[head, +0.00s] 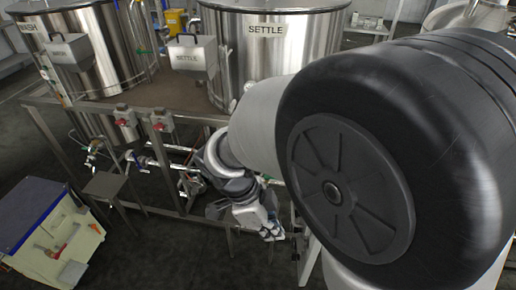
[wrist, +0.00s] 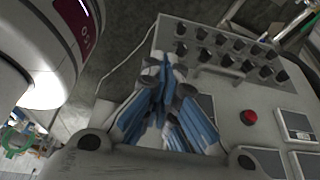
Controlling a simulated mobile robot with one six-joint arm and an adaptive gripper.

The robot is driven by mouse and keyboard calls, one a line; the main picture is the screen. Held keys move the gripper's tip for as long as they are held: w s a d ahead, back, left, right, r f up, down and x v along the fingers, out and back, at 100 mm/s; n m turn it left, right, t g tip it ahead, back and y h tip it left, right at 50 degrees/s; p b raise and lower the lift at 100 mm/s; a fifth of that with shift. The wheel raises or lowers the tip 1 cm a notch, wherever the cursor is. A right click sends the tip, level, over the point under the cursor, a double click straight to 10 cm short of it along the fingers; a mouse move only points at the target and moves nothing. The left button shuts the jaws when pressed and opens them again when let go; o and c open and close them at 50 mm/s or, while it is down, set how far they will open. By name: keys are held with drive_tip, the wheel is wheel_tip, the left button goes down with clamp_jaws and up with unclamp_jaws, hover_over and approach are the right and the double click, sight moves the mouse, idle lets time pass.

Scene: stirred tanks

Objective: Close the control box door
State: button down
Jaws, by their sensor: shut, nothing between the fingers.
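A pale grey control panel (wrist: 228,92) fills the right half of the wrist view. It carries rows of dark knobs (wrist: 222,50), a red round button (wrist: 249,117) and small display windows (wrist: 297,122). I take it as part of the control box; I cannot tell which part is the door or how far it stands open. My gripper (wrist: 166,75), with blue finger pads, is shut and empty in front of the panel's left part. I cannot tell whether it touches. In the head view my gripper (head: 270,230) is low beside the tank frame, and my arm hides most of what lies to its right.
Steel tanks marked SETTLE (head: 275,55) and WASH (head: 95,50) stand on a metal frame (head: 60,150) with pipes and valves below. A cream box with a blue top (head: 35,220) stands at lower left. Dark floor (head: 170,255) is open in front.

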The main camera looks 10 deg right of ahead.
drive_tip(key=s+d+f+b, duration=0.1)
drive_tip(key=d+f, duration=0.5)
drive_tip(key=shift+d, duration=0.2)
drive_tip(key=shift+s, duration=0.1)
